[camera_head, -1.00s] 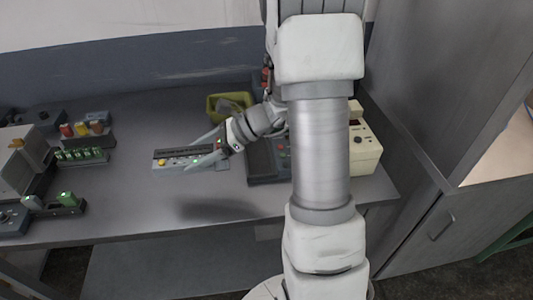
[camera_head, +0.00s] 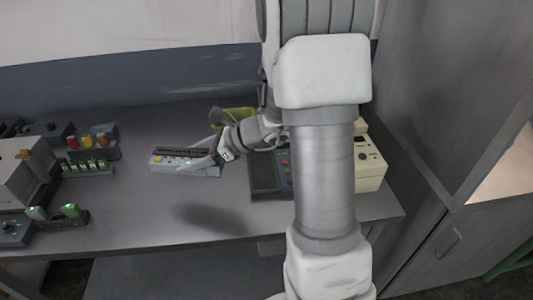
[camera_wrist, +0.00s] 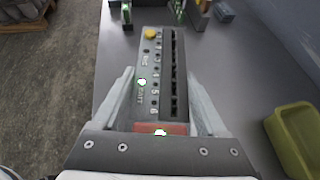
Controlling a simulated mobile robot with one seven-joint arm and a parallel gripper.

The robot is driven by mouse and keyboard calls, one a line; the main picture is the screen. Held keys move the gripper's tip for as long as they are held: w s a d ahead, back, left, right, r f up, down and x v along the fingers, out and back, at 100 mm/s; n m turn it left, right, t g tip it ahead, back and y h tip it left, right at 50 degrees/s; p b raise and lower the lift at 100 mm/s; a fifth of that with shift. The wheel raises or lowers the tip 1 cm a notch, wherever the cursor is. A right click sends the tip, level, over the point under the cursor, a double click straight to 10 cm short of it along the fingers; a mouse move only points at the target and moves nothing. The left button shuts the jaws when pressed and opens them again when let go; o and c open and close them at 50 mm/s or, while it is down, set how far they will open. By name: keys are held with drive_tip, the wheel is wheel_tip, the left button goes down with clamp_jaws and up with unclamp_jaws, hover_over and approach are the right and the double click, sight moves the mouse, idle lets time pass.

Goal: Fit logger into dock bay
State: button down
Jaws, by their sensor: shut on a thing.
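The logger appears to be the long grey device with a dark slotted strip, numbered marks and a yellow button (camera_wrist: 147,88). It also shows in the head view (camera_head: 160,161). My gripper (camera_wrist: 160,80) is shut on it, one finger along each long side. In the head view my gripper (camera_head: 213,155) holds it above the table, with a shadow below and apart from it. A dark grey unit with a recess (camera_head: 263,174) stands right of my gripper, partly behind my arm. I cannot tell whether it is the dock.
A yellow-green bin (camera_wrist: 295,135) stands behind my gripper. A cream box with a dial (camera_head: 369,162) is right of my arm. At the left are a rack of green-topped pieces (camera_head: 88,168), a large light grey machine (camera_head: 18,172) and smaller blocks. The table's front middle is clear.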

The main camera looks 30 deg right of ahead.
sight(190, 149)
drive_tip(key=w+m+t+h, duration=0.1)
drive_tip(key=w+r+m+t, duration=0.1)
drive_tip(key=shift+w+r+m+h, duration=0.1)
drive_tip(key=shift+r+m+h, duration=0.2)
drive_tip(key=shift+h, duration=0.1)
drive_tip(key=shift+w+d+r+m+t+h, duration=0.1)
drive_tip(key=shift+w+d+m+t+h, duration=0.15)
drive_tip(key=shift+m+t+h, duration=0.25)
drive_tip(key=d+m+t+h, duration=0.1)
drive_tip(key=m+h, duration=0.1)
drive_tip(key=d+m+h, duration=0.1)
drive_tip(key=m, duration=0.1)
drive_tip(key=shift+s+t+h, duration=0.2)
drive_tip(key=shift+t+h, duration=0.2)
